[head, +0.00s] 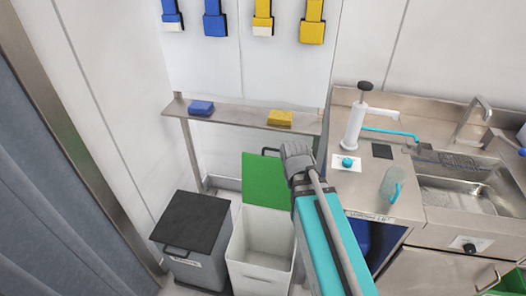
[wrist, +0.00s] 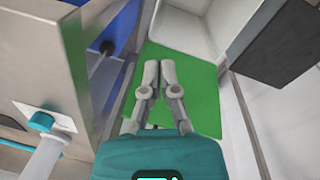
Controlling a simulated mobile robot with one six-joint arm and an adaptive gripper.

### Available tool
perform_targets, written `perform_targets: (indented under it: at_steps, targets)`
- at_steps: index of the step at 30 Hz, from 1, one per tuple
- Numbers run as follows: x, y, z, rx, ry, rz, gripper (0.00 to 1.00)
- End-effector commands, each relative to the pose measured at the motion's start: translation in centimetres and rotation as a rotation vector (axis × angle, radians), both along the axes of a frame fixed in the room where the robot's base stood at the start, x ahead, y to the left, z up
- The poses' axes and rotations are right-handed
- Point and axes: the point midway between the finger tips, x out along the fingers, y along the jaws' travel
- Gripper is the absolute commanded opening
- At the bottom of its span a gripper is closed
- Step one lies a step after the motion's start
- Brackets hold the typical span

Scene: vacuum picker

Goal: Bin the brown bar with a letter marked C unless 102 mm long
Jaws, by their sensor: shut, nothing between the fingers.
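No brown bar and no letter C can be made out in either view. A white bin (head: 258,262) stands open on the floor in the head view, its green lid (head: 265,180) raised at the back. Beside it on the left stands a grey bin (head: 203,270) with its black lid (head: 190,220) shut. My gripper (head: 296,150) is shut and empty, in front of the green lid's right side in the head view. In the wrist view my gripper (wrist: 158,68) shows its fingers together over the green lid (wrist: 195,90), with the white bin (wrist: 190,22) beyond.
A shelf (head: 240,116) holds a blue block (head: 201,107) and a yellow block (head: 280,118). The counter (head: 345,195) at right carries a pump dispenser (head: 355,125), a clear jug (head: 391,185) and a sink (head: 465,190). A blue curtain (head: 50,200) hangs at left.

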Motion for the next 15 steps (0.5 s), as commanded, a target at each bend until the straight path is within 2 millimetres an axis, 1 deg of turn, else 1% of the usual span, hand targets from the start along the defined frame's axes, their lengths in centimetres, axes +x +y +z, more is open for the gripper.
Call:
perform_targets:
  at_steps: [1, 5, 6, 11, 15]
  targets:
    - [1.3, 0.2, -1.2, -0.038, -0.004, 0.021, 0.00]
    - [4.2, 0.5, -3.0, -0.172, -0.016, 0.085, 0.00]
    - [5.2, 0.6, -3.5, -0.219, -0.022, 0.107, 0.00]
    - [9.7, 1.8, -5.1, -0.429, -0.052, 0.204, 0.00]
    - [13.6, 3.7, -5.8, -0.615, -0.086, 0.287, 0.00]
